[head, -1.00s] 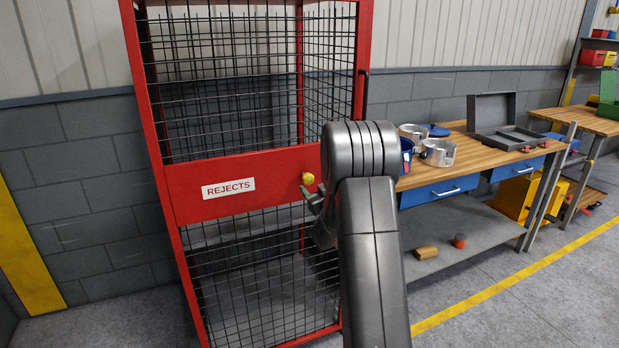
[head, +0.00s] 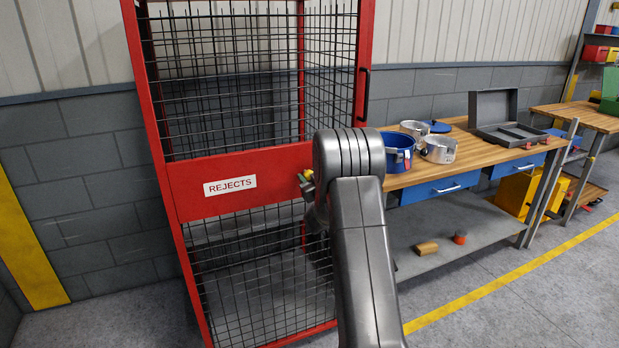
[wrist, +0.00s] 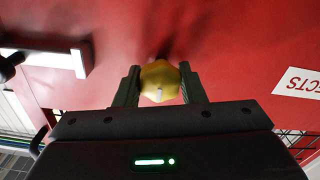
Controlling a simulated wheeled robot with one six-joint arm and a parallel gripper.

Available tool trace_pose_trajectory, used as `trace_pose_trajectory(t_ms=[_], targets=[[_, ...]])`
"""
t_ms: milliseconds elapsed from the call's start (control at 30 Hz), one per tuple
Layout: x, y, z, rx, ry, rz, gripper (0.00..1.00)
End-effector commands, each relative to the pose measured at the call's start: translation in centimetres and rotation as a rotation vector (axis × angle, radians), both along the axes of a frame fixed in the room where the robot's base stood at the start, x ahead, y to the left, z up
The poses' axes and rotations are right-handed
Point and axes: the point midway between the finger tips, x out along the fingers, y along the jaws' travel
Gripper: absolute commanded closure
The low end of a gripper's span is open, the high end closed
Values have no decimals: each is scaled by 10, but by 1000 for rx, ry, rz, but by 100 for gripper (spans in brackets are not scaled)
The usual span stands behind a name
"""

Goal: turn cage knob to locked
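The yellow cage knob (head: 309,174) sits on the red cross panel (head: 215,172) of the cage, right of the REJECTS label (head: 230,186). In the head view my gripper (head: 306,186) is at the knob, partly hidden by my own arm. In the wrist view the knob (wrist: 160,80) fills the gap between the two fingers of my gripper (wrist: 160,84), with one finger on each side and no clear gap. A small pale mark shows on the knob's face. No locked or unlocked marking is legible.
Right of the cage stands a wooden workbench (head: 470,158) with a blue pot (head: 398,150), metal pots (head: 438,149) and an open grey case (head: 510,133). A black handle (head: 364,95) is on the cage's right post. The floor in front is clear.

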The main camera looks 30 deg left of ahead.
Motion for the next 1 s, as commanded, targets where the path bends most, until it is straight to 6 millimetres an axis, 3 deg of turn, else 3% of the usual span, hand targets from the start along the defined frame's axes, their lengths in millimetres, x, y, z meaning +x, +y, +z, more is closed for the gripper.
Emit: trace_pose_trajectory(t_ms=[467, 1000], targets=[[0, 0, -2, 72, 84, 0, 86], [1, -1, -1, 385, 450, 0, 86]])
